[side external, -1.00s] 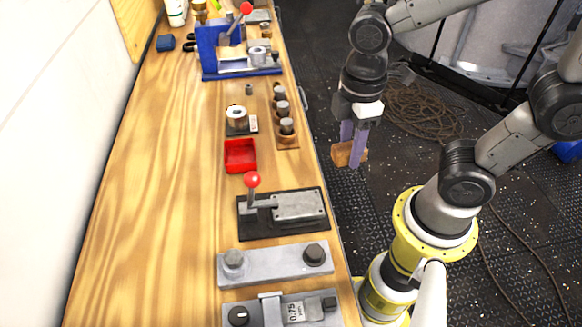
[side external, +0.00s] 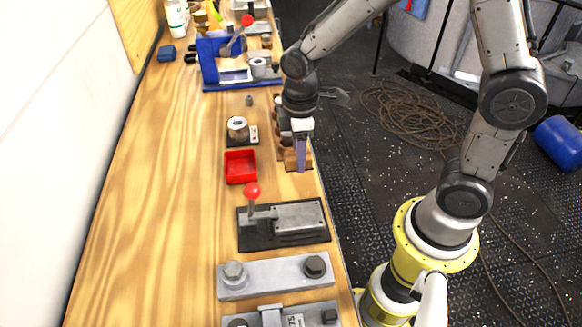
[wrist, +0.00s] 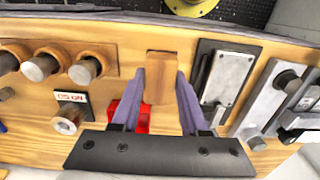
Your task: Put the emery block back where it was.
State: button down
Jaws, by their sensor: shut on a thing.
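My gripper (side external: 299,165) has purple fingers and is over the right edge of the wooden bench, just right of the red tray. It is shut on a tan-brown block, the emery block (wrist: 160,80), which shows between the fingertips in the wrist view. In the side view the block (side external: 289,158) is partly hidden by a finger. I cannot tell whether its underside touches the bench. The wrist view also shows both fingers of my gripper (wrist: 162,85) close along the block's sides.
The red tray (side external: 240,167) lies left of the gripper. A wooden rack with several grey-topped pegs (wrist: 80,70) is close by, mostly behind my arm in the side view. Bare bench (side external: 160,200) lies left.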

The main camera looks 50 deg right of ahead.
aim_at(291, 179)
jog(key=shift+w+a+f, duration=0.1)
jog(key=shift+w+f, duration=0.65)
jog(key=shift+f, duration=0.25)
jog(key=shift+w+f, duration=0.2)
jog(key=shift+f, duration=1.45)
jog(key=shift+f, duration=0.1)
jog(key=shift+c, duration=2.1)
grip_release()
